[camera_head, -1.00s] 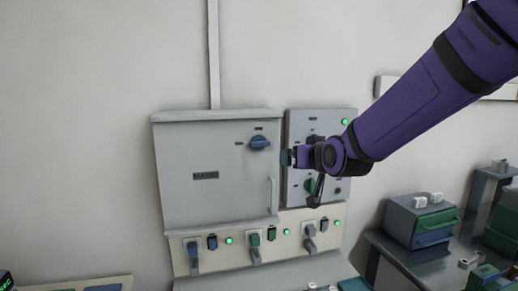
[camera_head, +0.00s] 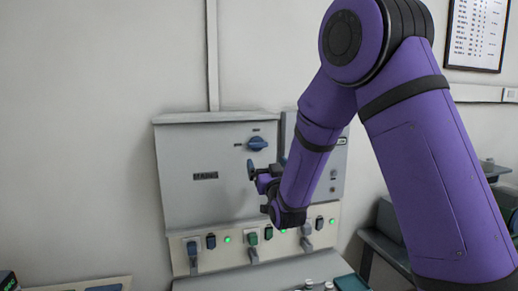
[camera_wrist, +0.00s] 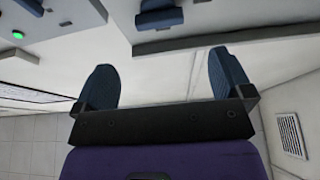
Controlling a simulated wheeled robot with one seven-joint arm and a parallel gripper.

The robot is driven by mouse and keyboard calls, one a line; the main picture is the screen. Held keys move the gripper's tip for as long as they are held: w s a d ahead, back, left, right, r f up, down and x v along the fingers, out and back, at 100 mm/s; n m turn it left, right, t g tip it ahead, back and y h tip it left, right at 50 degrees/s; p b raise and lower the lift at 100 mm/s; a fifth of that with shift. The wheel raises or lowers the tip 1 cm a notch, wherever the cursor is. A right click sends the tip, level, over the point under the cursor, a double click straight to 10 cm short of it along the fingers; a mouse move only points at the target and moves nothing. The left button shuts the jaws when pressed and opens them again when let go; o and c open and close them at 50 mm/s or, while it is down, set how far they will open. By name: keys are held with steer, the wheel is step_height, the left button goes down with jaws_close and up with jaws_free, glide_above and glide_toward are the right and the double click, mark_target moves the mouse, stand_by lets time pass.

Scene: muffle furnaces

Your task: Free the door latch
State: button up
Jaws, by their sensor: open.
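A blue rotary latch knob (camera_head: 258,143) sits high on the grey door (camera_head: 205,200) of the left cabinet. My gripper (camera_head: 262,172) is just below the knob in the head view, apart from it, near the door's right side. In the wrist view, my gripper (camera_wrist: 165,78) has its two blue fingers spread wide with nothing between them. A blue knob-like block (camera_wrist: 158,17) on a grey panel lies beyond the fingertips at the top; I cannot tell if it is the same knob. My arm hides the door's pull handle.
A cream strip (camera_head: 215,258) below the door carries several switches, levers and green lights. A second grey panel (camera_head: 337,170) on the right is largely behind my arm. Bare wall (camera_head: 90,120) is to the left.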

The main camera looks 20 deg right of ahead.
mark_target(259, 146)
steer(key=x, duration=0.9)
steer(key=shift+w, duration=0.1)
steer(key=c, duration=0.9)
